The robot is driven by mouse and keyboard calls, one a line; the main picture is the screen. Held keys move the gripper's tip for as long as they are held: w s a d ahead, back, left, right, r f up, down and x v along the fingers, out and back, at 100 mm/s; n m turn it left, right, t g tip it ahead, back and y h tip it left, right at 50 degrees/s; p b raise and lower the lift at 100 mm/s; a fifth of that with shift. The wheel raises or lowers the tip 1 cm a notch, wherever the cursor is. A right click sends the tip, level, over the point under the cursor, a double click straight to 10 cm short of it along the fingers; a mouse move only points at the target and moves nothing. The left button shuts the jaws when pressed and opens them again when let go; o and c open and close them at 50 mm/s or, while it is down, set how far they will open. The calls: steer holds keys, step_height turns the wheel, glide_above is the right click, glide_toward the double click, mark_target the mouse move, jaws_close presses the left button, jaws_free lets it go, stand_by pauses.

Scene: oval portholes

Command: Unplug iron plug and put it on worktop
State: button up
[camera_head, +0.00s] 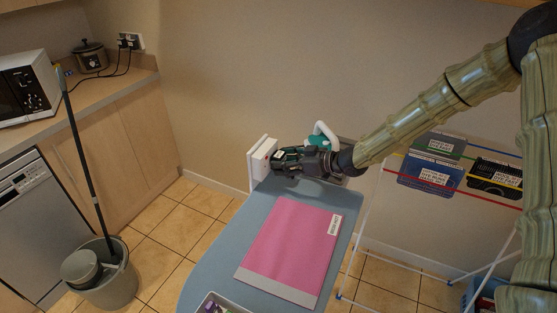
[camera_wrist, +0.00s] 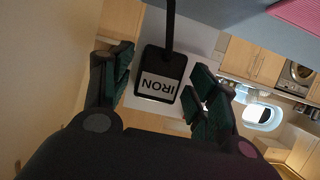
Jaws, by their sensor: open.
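The iron plug (camera_wrist: 160,75) is black with a white label reading IRON, upside down in the wrist view. It sits against a white socket plate (camera_wrist: 201,40), and its dark cord (camera_wrist: 171,24) runs up from it. My gripper (camera_wrist: 158,88) is open, with one finger on each side of the plug and visible gaps to both. In the head view my gripper (camera_head: 277,158) is at the white socket box (camera_head: 260,158); I cannot make out the plug clearly there. The wooden worktop (camera_head: 100,88) runs along the left wall.
A blue ironing board (camera_head: 210,265) with a pink folder (camera_head: 291,245) lies below my gripper. A white-green iron (camera_head: 321,134) is behind it. A microwave (camera_head: 27,88) and slow cooker (camera_head: 91,58) stand on the worktop. A mop bucket (camera_head: 105,280) and drying rack (camera_head: 372,215) stand on the floor.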

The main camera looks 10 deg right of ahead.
steer(key=c, duration=1.1)
steer(key=shift+o, duration=0.2)
steer(key=shift+s+d, duration=0.1)
steer(key=shift+d, duration=0.1)
steer(key=shift+s+d, duration=0.2)
steer(key=shift+d, duration=0.1)
steer(key=shift+s+d+p, duration=0.55)
steer(key=shift+d+p, duration=0.1)
steer(key=shift+d, duration=0.15)
steer(key=shift+s+d+p, duration=0.35)
steer(key=shift+s+d, duration=0.05)
steer(key=shift+d, duration=0.2)
steer(key=shift+s+d+p, duration=0.3)
steer(key=shift+s+d, duration=0.05)
steer(key=shift+d, duration=0.2)
stand_by(0.3)
